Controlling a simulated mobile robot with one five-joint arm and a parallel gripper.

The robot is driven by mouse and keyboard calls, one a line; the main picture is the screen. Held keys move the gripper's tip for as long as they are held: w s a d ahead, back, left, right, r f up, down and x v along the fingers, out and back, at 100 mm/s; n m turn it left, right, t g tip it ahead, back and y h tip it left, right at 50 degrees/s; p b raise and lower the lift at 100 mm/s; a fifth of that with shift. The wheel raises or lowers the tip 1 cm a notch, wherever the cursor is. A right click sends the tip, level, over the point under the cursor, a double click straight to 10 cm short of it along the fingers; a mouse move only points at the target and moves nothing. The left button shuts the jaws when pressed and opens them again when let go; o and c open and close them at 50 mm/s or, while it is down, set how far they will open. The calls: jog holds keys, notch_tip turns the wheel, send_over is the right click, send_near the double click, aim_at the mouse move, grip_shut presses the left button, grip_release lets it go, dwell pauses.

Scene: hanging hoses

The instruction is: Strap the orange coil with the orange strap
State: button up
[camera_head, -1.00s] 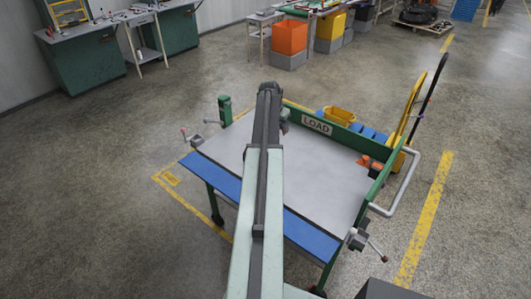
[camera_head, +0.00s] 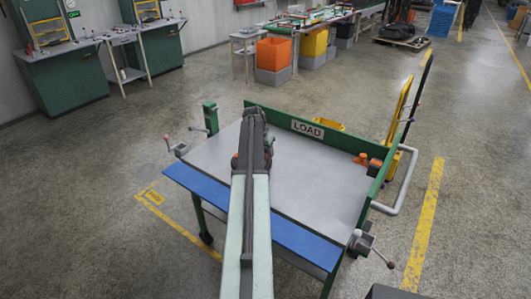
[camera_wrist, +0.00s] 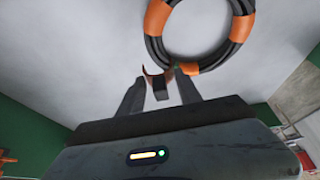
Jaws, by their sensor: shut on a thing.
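The coil (camera_wrist: 199,53) is a black ring of hose with orange bands. In the wrist view it lies against a pale grey surface, beyond my fingertips. In the head view my arm mostly hides it, and a bit of orange (camera_head: 234,160) shows beside the arm, over the cart top. My gripper (camera_wrist: 160,90) is shut on a small curved orange-brown strip, which I take to be the orange strap (camera_wrist: 158,73). Its upper end is close to the lower edge of the coil. I cannot tell whether they touch.
The cart (camera_head: 310,185) has a grey top, a blue front edge and a green back wall marked LOAD. Orange pieces (camera_head: 368,162) sit at its right. A clamp with a handle (camera_head: 364,243) sticks out at the front right. A yellow hand truck (camera_head: 398,115) stands behind.

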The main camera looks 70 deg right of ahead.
aim_at(266, 165)
jog(key=shift+f, duration=0.1)
jog(key=shift+f+b, duration=1.9)
jog(key=shift+b, duration=0.05)
jog(key=shift+f, duration=0.15)
jog(key=shift+f+b, duration=1)
jog(key=shift+b, duration=0.2)
jog(key=shift+f+b, duration=0.65)
jog(key=o, duration=1.4)
jog(key=shift+o, duration=0.2)
